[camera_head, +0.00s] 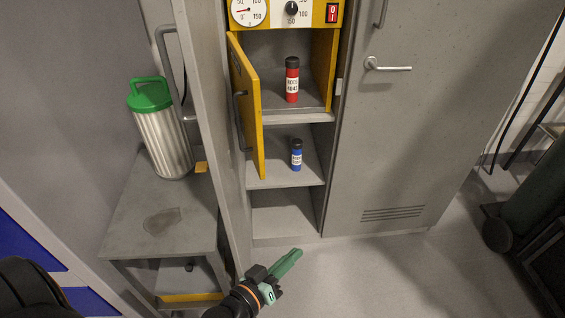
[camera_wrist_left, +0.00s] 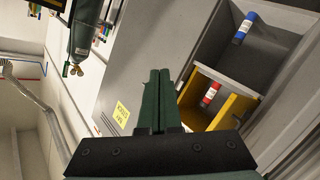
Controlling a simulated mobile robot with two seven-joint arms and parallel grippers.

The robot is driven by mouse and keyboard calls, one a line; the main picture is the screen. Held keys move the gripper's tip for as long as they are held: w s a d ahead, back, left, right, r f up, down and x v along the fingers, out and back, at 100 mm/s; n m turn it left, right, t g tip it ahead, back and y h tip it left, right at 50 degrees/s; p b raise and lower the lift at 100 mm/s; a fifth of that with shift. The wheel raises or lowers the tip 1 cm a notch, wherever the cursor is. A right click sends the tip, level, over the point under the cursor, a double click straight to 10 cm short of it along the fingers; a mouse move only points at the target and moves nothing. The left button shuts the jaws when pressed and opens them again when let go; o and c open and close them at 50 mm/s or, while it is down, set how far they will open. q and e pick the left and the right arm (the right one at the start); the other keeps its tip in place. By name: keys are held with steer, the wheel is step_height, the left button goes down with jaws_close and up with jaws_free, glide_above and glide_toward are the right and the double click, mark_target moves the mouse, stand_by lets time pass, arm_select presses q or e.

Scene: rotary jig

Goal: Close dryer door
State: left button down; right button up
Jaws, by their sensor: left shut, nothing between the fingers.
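The yellow dryer (camera_head: 333,62) sits in the upper part of the open grey cabinet, with a dial and red switch on its front panel. Its yellow door (camera_head: 246,105) is swung open to the left, with a dark handle on its outer face. A red bottle (camera_head: 292,80) stands inside the dryer; it also shows in the left wrist view (camera_wrist_left: 210,94). My left gripper (camera_head: 290,259) has green fingers shut and empty, low in front of the cabinet and well below the door. The fingers also show in the left wrist view (camera_wrist_left: 156,90). My right gripper is not in view.
A blue bottle (camera_head: 296,155) stands on the shelf below the dryer. The grey cabinet door (camera_head: 200,90) stands open at left; the right cabinet door (camera_head: 420,130) is closed. A green-lidded metal canister (camera_head: 163,140) stands on a grey side table (camera_head: 130,225). Floor in front is clear.

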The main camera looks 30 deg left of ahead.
arm_select(q)
steer(key=w+a+r+n+t+y+b, duration=0.1)
steer(key=w+a+r+n+t+y, duration=0.4)
steer(key=r+n, duration=0.35)
steer(key=w+a+f+n+g+y+b, duration=0.1)
steer(key=w+a+n+g+y, duration=0.3)
steer(key=w+a+n+y, duration=0.4)
steer(key=w+a+n+b, duration=0.1)
steer(key=w+a+n, duration=0.3)
steer(key=a, duration=0.3)
steer(key=shift+w+a+f+g, duration=0.3)
steer(key=shift+w+a+g, duration=0.05)
steer(key=shift+g, duration=0.05)
steer(key=shift+n, duration=0.25)
